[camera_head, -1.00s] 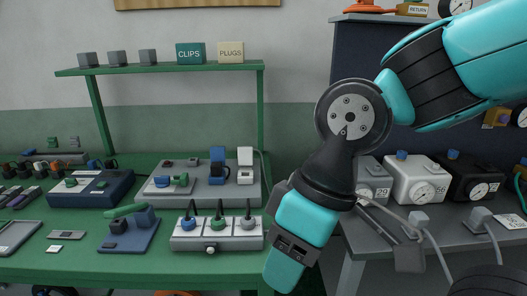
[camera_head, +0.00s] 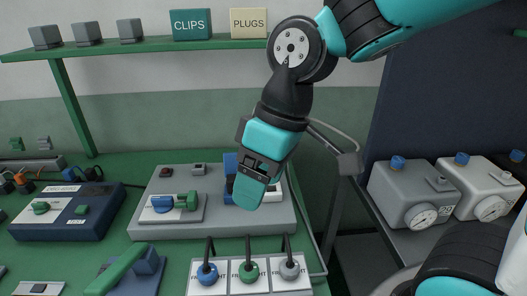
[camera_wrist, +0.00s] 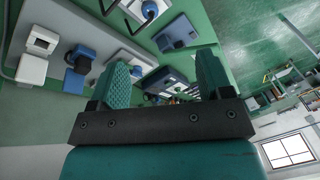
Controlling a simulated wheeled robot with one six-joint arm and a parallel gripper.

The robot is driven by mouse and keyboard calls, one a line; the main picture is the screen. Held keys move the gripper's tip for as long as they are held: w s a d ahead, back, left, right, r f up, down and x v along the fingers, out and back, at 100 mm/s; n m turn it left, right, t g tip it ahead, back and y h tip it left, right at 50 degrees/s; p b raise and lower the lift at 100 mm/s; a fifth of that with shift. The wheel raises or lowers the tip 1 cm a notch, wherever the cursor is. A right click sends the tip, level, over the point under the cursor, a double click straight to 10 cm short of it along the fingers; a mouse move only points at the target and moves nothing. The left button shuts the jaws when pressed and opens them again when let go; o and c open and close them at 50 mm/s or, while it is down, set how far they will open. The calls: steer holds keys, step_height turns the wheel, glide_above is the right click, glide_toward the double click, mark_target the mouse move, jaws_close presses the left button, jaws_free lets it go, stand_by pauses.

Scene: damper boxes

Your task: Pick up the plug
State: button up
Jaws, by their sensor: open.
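A blue block, probably a plug or socket (camera_head: 230,162), stands on the grey panel on the green bench, partly hidden behind my arm. In the wrist view the blue block (camera_wrist: 80,58) shows at upper left with a black part. Beside it are two white pieces, an upper one (camera_wrist: 42,39) and a lower one (camera_wrist: 32,70), with a grey cable near them. I cannot tell which of these is the plug. My gripper (camera_wrist: 165,78) is open, with nothing between its teal fingers, and apart from these pieces.
Three cable sockets (camera_head: 248,272) sit at the bench front. A blue-and-green part (camera_head: 172,202) lies on the panel left of my arm. A dark blue box (camera_head: 68,212) is farther left. Grey and white dial boxes (camera_head: 412,190) stand on a shelf at right.

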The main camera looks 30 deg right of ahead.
steer(key=w+d+n+h+p, duration=0.15)
steer(key=w+d, duration=0.25)
steer(key=w, duration=1.3)
steer(key=w+d+f+n, duration=0.1)
steer(key=w+d+f, duration=0.3)
steer(key=w+d, duration=0.1)
steer(key=w+d+f+n+h+p, duration=0.1)
steer(key=w+d+f, duration=0.4)
steer(key=w, duration=0.3)
steer(key=w+d+f+n+h, duration=0.1)
steer(key=w+d+f+n, duration=0.1)
steer(key=w+d+f, duration=0.3)
steer(key=shift+w+d+f+p, duration=0.1)
steer(key=shift+w+d+p, duration=0.35)
steer(key=shift+w, duration=0.35)
steer(key=f+p, duration=0.1)
steer(key=f, duration=0.1)
steer(key=f+p, duration=0.1)
steer(key=f, duration=0.1)
steer(key=d+f+p, duration=0.1)
steer(key=f, duration=0.2)
steer(key=shift+w, duration=0.3)
steer(key=shift+f, duration=0.55)
jaws_close()
